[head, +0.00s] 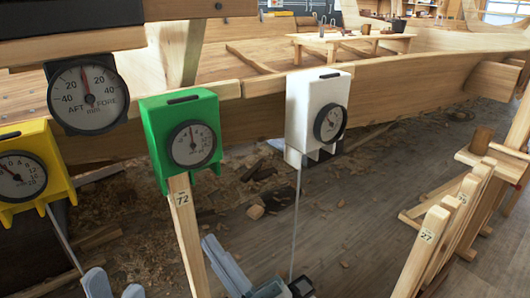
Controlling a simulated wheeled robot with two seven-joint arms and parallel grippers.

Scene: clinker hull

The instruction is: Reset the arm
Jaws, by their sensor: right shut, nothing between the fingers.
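My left gripper (114,281) shows at the bottom left edge, below the yellow gauge box. Its two grey fingers stand apart with an empty gap between them; the rest of it is cut off by the frame. My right gripper (214,246) is at the bottom, just right of the wooden stake marked 72 (184,232). Its grey-blue fingers lie close together, shut with nothing between them. Its fingers point up and left, and the dark wrist behind them is partly out of frame.
Yellow (42,148), green (155,118) and white (298,95) gauge boxes hang along the planked hull (400,80). A thin rod hangs below the white one. Wooden stakes (430,235) stand at right. The floor (345,235) between is mostly clear, with shavings at left.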

